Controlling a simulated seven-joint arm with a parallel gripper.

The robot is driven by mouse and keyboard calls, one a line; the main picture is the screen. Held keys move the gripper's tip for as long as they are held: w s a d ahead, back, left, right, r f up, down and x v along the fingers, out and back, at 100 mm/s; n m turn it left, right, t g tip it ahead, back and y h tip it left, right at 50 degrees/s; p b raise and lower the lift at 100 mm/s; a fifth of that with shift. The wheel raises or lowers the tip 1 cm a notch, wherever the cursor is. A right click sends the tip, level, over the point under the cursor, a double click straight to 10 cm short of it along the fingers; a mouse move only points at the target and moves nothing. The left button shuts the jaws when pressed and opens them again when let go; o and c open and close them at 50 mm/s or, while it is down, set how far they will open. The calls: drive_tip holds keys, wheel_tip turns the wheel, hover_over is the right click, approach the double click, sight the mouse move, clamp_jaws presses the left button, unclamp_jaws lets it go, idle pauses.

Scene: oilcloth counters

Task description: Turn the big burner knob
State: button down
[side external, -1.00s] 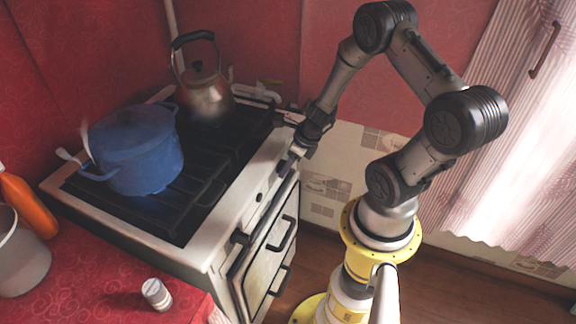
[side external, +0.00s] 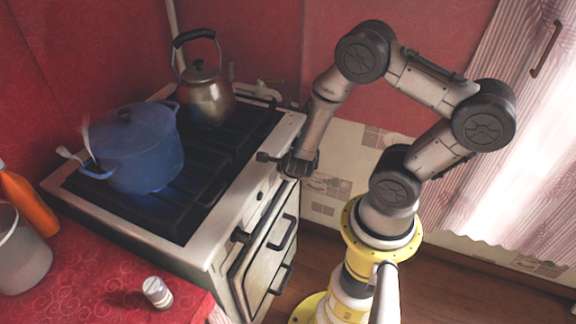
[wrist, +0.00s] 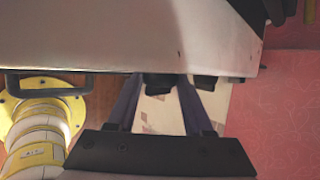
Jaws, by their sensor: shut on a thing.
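The big burner knob (wrist: 163,82) shows dark in the wrist view, at the stove's front edge. My gripper (wrist: 158,90) has its two dark fingers on either side of it and is shut on it. In the side view my gripper (side external: 280,163) is at the stove's right front edge, turned crosswise, and hides the knob. The stove (side external: 225,225) is white with a black grate. A smaller dark knob (wrist: 205,83) sits just right of the held one in the wrist view.
A blue pot (side external: 140,160) stands on the front burner, with a blue glow beneath it. A metal kettle (side external: 205,100) stands at the back. Oven handles (side external: 283,235) stick out below. A small jar (side external: 157,293) and an orange bottle (side external: 30,207) are on the red counter.

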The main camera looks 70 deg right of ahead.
drive_tip(key=shift+a+f+n+h, duration=0.15)
drive_tip(key=shift+n+h, duration=0.25)
drive_tip(key=shift+h, duration=1.1)
drive_tip(key=shift+c, duration=1.5)
unclamp_jaws()
drive_tip(key=v, duration=1.3)
drive_tip(key=shift+s+a, duration=0.25)
drive_tip(key=shift+a, duration=0.1)
